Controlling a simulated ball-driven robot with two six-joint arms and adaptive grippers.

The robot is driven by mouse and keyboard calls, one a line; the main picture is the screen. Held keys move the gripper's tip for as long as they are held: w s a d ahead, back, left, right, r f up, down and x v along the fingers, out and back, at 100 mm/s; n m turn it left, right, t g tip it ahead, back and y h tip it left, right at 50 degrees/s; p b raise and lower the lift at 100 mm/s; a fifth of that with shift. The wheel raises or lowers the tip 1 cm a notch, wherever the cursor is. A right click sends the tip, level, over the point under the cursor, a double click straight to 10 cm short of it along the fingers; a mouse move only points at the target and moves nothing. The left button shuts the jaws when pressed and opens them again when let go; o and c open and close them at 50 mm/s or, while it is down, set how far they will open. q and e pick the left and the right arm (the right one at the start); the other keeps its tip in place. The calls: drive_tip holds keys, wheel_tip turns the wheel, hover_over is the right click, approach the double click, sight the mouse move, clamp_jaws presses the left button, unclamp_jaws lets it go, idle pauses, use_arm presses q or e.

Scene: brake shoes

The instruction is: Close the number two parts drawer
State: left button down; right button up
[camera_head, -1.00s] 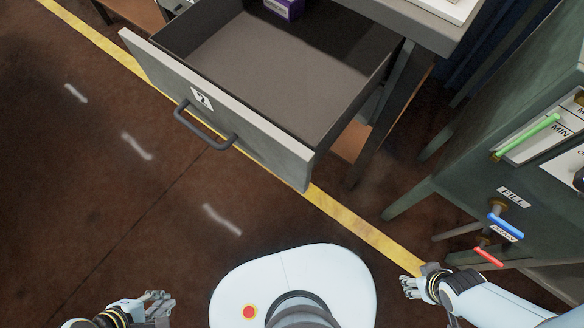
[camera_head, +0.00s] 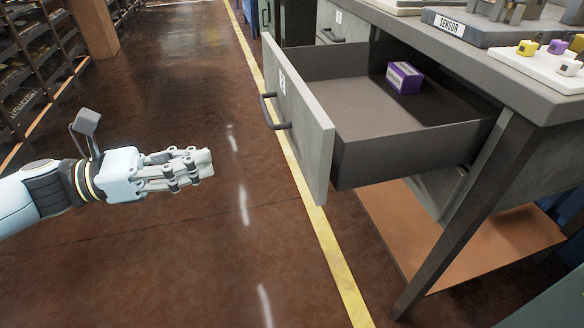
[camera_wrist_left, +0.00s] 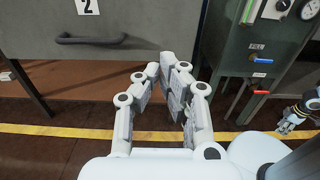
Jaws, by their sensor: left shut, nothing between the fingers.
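The number two drawer (camera_head: 322,140) stands pulled out from the grey workbench in the head view. Its front panel carries a "2" label and a dark bar handle (camera_head: 272,112). In the left wrist view the drawer front (camera_wrist_left: 150,22) and handle (camera_wrist_left: 90,39) show at the upper left. My left gripper (camera_head: 211,163) is shut and empty, left of the drawer front and apart from it. It also shows in the left wrist view (camera_wrist_left: 170,58). A hand of my right arm (camera_wrist_left: 290,120) shows at the right edge of the wrist view, small.
A purple box (camera_head: 404,78) lies inside the drawer. The workbench top (camera_head: 470,55) carries a sensor block (camera_head: 462,30) and small coloured parts. A bench leg (camera_head: 465,215) stands at right. The floor between my left gripper and the drawer is clear. Shelves (camera_head: 35,60) stand at far left.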

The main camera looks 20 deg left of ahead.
sight(303, 144)
use_arm(q)
drive_tip(key=b+x, duration=0.2)
drive_tip(key=x, duration=1.2)
drive_tip(key=shift+f, duration=0.1)
